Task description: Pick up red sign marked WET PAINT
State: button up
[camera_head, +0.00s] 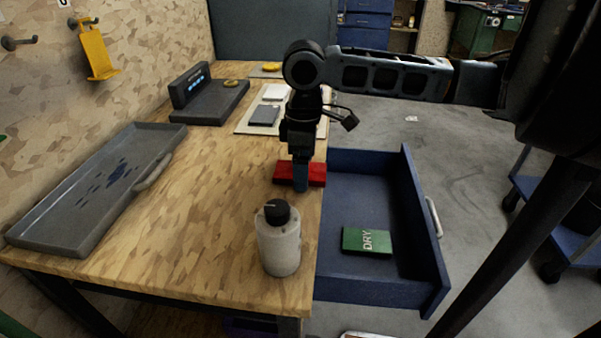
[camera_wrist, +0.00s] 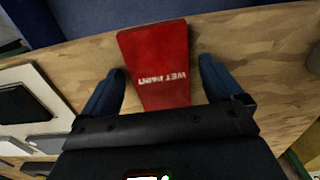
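The red sign (camera_head: 315,173) lies on the wooden workbench near its right edge, beside the open drawer. In the wrist view the red sign (camera_wrist: 158,60) shows white WET PAINT lettering, upside down. My gripper (camera_head: 301,186) points down over the sign. In the wrist view my gripper (camera_wrist: 162,85) is open, with one blue finger on each side of the sign and a visible gap on both sides. I cannot tell how far the fingertips reach down beside it.
A blue drawer (camera_head: 408,205) stands open at the right, holding a green DRY sign (camera_head: 367,241). A white bottle (camera_head: 279,248) with a black cap stands in front. A grey tray (camera_head: 62,232) lies at the left. A board (camera_head: 246,123) with flat items lies behind.

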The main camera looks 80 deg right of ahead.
jog(key=c, duration=1)
jog(key=shift+r, duration=0.15)
